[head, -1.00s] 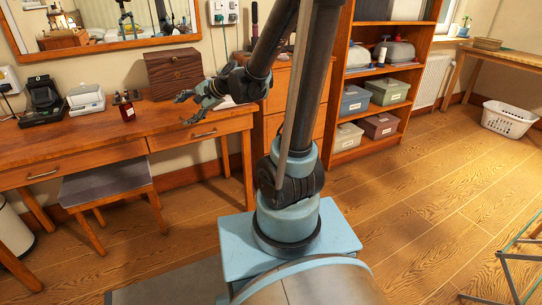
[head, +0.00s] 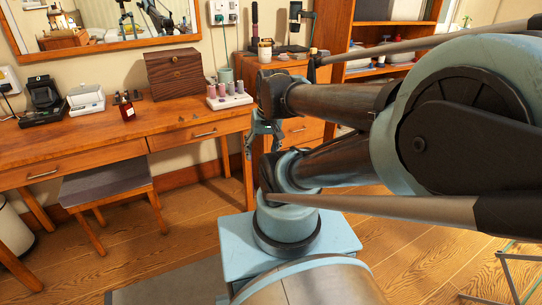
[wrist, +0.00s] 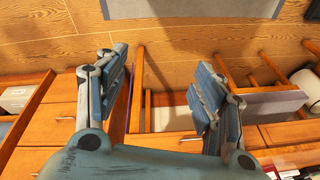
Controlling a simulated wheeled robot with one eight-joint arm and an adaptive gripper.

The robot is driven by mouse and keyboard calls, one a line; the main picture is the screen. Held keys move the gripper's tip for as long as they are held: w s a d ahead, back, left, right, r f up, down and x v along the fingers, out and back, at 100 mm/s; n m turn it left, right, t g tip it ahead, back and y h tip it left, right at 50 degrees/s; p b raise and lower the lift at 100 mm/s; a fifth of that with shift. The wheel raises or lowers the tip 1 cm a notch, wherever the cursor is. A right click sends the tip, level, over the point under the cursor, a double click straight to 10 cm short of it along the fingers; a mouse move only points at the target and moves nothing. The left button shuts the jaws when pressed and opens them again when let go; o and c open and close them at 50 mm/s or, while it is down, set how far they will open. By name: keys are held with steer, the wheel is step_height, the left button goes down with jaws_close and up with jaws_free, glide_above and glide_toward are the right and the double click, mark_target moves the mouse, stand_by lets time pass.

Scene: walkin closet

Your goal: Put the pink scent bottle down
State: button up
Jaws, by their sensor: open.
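Several small pinkish bottles stand upright on a white stand (head: 231,103) at the right end of the wooden desk in the head view. One pink bottle (head: 211,89) is at its left end; I cannot tell for certain which is the pink scent bottle. My gripper (head: 264,152) hangs fingers down in front of the desk's right end, apart from the stand. In the wrist view my gripper (wrist: 160,85) is open, with nothing between its fingers. No bottle shows in the wrist view.
A dark red bottle (head: 126,108), an open white box (head: 86,100) and a wooden chest (head: 174,74) stand on the desk (head: 90,138). A stool (head: 105,187) is under it. A drawer unit (head: 300,130) stands right of the desk. The desk's middle front is clear.

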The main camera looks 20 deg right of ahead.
steer(key=shift+n+h, duration=0.4)
steer(key=shift+h, duration=0.1)
steer(key=s+d, duration=0.1)
steer(key=s+d+f, duration=0.1)
steer(key=shift+s+d, duration=0.4)
